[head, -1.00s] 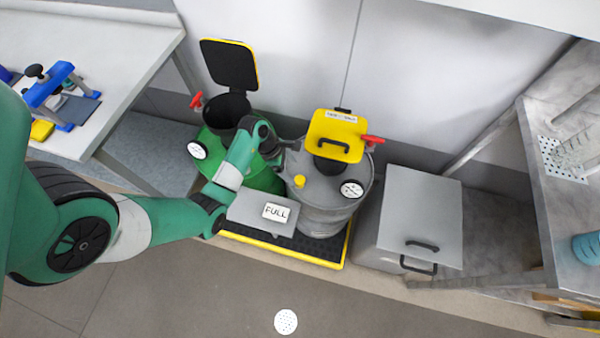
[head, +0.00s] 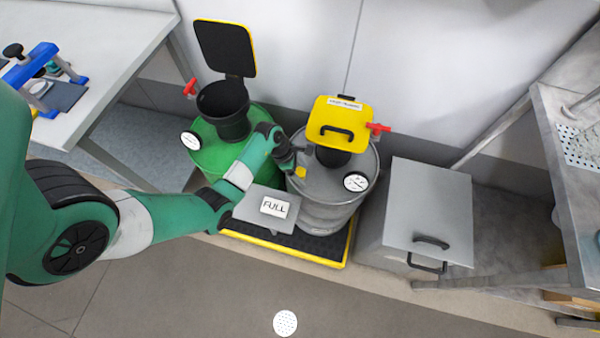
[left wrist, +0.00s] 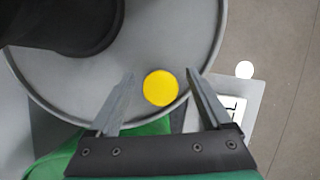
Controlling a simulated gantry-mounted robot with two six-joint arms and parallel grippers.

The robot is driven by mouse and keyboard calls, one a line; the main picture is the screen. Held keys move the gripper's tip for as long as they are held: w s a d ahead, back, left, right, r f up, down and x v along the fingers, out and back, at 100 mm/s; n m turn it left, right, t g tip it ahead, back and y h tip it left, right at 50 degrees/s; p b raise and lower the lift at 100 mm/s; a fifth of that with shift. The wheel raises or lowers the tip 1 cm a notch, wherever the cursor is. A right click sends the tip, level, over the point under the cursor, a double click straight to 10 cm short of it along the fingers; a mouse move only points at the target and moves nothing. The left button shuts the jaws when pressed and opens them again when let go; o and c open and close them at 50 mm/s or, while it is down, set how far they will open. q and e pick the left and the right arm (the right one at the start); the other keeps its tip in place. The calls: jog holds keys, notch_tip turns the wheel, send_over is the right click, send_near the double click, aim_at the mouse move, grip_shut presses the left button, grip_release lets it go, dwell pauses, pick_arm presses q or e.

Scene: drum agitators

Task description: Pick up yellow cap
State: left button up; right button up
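The small yellow cap (head: 300,172) sits on the top of the grey drum (head: 325,190), near its left front edge. In the left wrist view the yellow cap (left wrist: 161,88) is a round disc near the drum rim, between the fingertips of my left gripper (left wrist: 162,76). The fingers are spread wide, with a gap on both sides of the cap. In the head view my left gripper (head: 292,160) is at the cap, partly hidden by its own arm. My right gripper is not in view.
The grey drum has a yellow funnel lid (head: 338,118) behind the cap. A green drum (head: 215,150) with an open black funnel stands to the left. A "FULL" sign (head: 274,206) is in front. A grey box (head: 420,210) stands at right.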

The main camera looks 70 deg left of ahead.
aim_at(301, 171)
pick_arm(q)
grip_shut()
jog(key=shift+r+p, duration=0.5)
jog(key=shift+r, duration=0.05)
notch_tip(301, 171, up, 3)
jog(key=shift+p, duration=1.15)
jog(key=s+d+r+p, duration=0.8)
jog(key=s+d+r, duration=0.1)
jog(key=d, duration=0.1)
jog(key=shift+d, duration=0.4)
